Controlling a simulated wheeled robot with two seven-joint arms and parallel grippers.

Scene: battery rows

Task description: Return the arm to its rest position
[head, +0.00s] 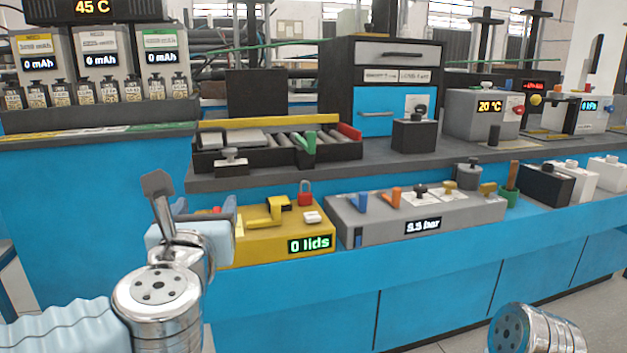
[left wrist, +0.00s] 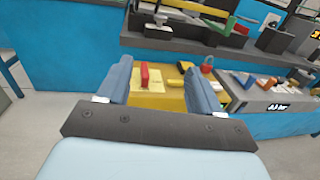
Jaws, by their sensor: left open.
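My left gripper (head: 205,207) reaches in from the left in the head view, in front of the left end of the yellow station (head: 262,245) that reads "0 lids". In the left wrist view its two blue fingers (left wrist: 158,88) are wide apart with nothing held between them. The yellow station shows beyond and between them, with a red piece (left wrist: 145,76) on its top. Whether the fingers touch the station I cannot tell. The gripper of my right arm (head: 535,330) is not visible; only a metal link shows at the bottom right in the head view.
A grey station (head: 415,224) reading "5.5 bar" stands right of the yellow one. A tray of dark rollers (head: 278,152) sits on the raised shelf behind. Battery racks (head: 100,65) stand at the back left. Blue cabinet fronts (head: 440,290) run below; floor shows at the lower right.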

